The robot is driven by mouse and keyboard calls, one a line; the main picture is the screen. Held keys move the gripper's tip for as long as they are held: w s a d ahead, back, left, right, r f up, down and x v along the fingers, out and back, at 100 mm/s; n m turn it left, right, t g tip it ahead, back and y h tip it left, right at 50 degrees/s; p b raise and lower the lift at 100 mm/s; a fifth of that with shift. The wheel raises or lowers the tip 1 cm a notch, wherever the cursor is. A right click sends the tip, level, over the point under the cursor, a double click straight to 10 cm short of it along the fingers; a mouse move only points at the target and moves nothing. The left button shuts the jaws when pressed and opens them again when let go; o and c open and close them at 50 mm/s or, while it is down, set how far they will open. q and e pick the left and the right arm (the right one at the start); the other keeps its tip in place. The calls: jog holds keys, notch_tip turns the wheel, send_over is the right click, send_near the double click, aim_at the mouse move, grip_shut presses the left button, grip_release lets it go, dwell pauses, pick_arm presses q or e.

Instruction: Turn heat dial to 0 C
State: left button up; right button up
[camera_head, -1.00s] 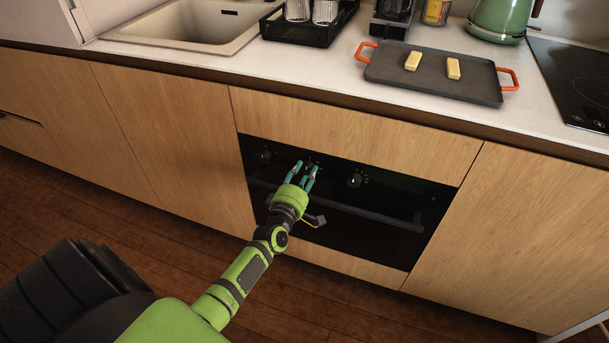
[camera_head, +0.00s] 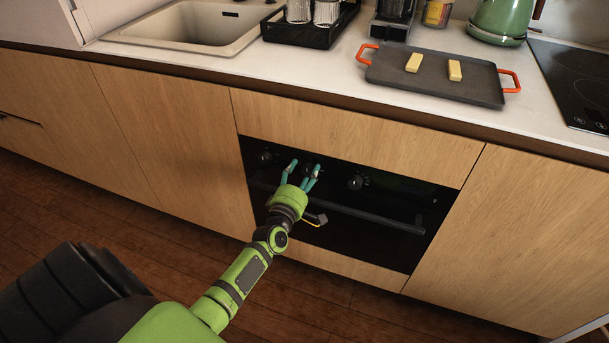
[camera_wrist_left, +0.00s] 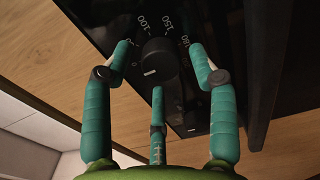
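The black heat dial (camera_wrist_left: 158,58) is on the black oven panel, with labels including 100 and 150 around it in the wrist view. Its white mark is at the lower left of its face, near a small 0 label. My left gripper (camera_wrist_left: 158,62) has its three teal fingers spread around the dial, with visible gaps to it, so it is open. In the head view the left gripper (camera_head: 305,167) is in front of the middle of the oven panel and partly hides this dial. My right gripper is not in view.
Other knobs (camera_head: 355,182) and (camera_head: 265,157) flank the dial. The oven handle (camera_head: 375,214) runs just below. The counter overhangs above, with a grey tray (camera_head: 430,86) holding two yellowish blocks. The floor in front is clear.

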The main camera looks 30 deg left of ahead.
pick_arm(q)
jog(key=shift+d+f, duration=0.1)
jog(key=shift+s+d+f, duration=0.1)
jog(key=shift+s+d, duration=0.05)
jog(key=shift+s, duration=0.3)
jog(key=v, duration=1.1)
